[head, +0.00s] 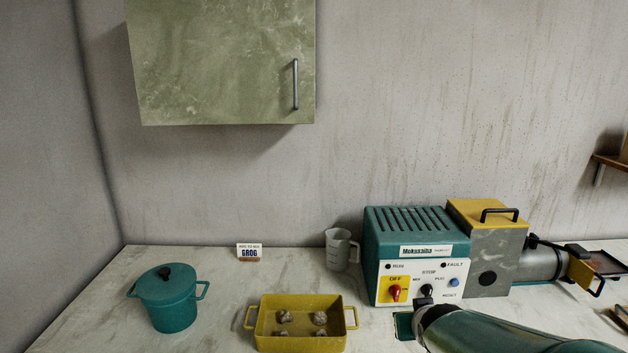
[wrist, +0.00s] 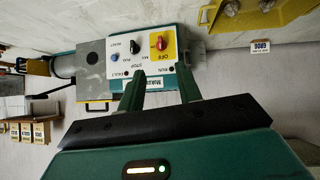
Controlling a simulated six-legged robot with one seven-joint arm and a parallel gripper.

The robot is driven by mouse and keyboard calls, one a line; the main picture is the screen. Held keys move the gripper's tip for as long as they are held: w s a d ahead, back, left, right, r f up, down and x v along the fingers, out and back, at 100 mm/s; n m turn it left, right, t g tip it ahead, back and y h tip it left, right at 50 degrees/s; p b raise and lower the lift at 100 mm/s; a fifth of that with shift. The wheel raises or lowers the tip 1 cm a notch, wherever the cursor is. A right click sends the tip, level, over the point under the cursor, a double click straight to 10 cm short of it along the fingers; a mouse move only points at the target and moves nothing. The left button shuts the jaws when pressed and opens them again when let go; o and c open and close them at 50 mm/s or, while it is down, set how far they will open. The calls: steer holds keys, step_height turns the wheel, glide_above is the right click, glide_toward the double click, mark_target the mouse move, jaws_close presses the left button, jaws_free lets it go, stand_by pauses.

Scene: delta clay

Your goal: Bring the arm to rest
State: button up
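My gripper (wrist: 158,78) shows in the wrist view, where the picture is upside down. Its two dark green fingers are apart, with nothing held between them. Beyond the fingers is the front panel of the teal machine (wrist: 146,58), with a red knob on a yellow plate, a black knob and a blue button. I cannot tell how far the fingertips are from it. In the head view my arm crosses the lower right, in front of the machine (head: 410,222); the fingers cannot be made out there.
A teal lidded pot (head: 168,308) and a yellow tray (head: 300,344) with several grey lumps stand left on the counter. A clear jug (head: 338,250) stands beside the machine. A GROG card (head: 249,253) stands at the back. A green cabinet (head: 215,60) hangs above.

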steer(key=s+a+r+g, duration=0.2)
steer(key=s, duration=0.8)
steer(key=s+a+r+g+y, duration=0.1)
steer(key=s+a+r+g, duration=0.1)
steer(key=s, duration=0.9)
steer(key=shift+s+a+r, duration=0.15)
steer(key=shift+a+r, duration=0.5)
steer(key=shift+a, duration=0.15)
steer(key=shift+d, duration=0.25)
